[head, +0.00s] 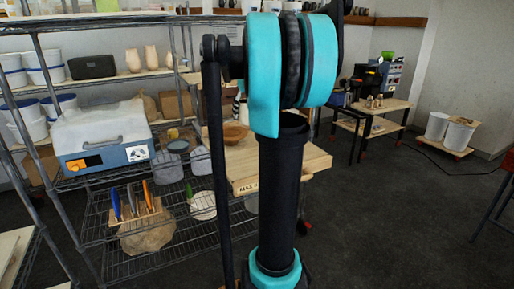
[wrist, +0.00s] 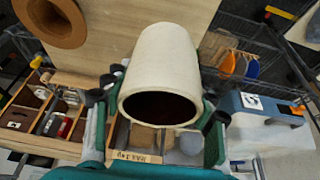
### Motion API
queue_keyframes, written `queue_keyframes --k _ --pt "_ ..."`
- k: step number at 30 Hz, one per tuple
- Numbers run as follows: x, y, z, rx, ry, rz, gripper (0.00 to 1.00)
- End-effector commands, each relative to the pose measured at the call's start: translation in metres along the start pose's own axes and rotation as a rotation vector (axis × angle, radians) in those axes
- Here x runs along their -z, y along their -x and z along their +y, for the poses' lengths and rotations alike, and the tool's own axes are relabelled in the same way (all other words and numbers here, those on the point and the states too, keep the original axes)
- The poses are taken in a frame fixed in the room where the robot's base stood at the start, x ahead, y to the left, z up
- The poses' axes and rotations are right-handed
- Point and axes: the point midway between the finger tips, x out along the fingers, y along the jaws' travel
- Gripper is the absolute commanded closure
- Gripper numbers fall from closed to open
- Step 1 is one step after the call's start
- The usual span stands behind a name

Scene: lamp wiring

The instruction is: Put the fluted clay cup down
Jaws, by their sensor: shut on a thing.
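The fluted clay cup (wrist: 160,60) is cream-coloured and fills the middle of the wrist view. Its dark open mouth faces the camera. My gripper (wrist: 160,95) is shut on it, with dark fingers at its left and right sides. Behind the cup is a pale wooden tabletop (wrist: 110,35); I cannot tell whether the cup's base touches it. In the head view my arm hides the cup and gripper, and part of the wooden table (head: 300,165) shows beside the arm.
A brown round bowl-like piece (wrist: 60,18) lies on the tabletop at the wrist view's upper left. A wooden divided tray (wrist: 22,118) with small items is at left. In the head view a wire shelf (head: 90,235) holds a blue-and-white machine (head: 105,150). Floor (head: 400,220) is open at right.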

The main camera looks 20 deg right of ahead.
Motion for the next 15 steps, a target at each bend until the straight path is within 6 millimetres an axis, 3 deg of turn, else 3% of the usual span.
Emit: queue_keyframes --k 15 --pt "-0.047 -0.113 0.0 0.0 0.0 0.0 0.82"
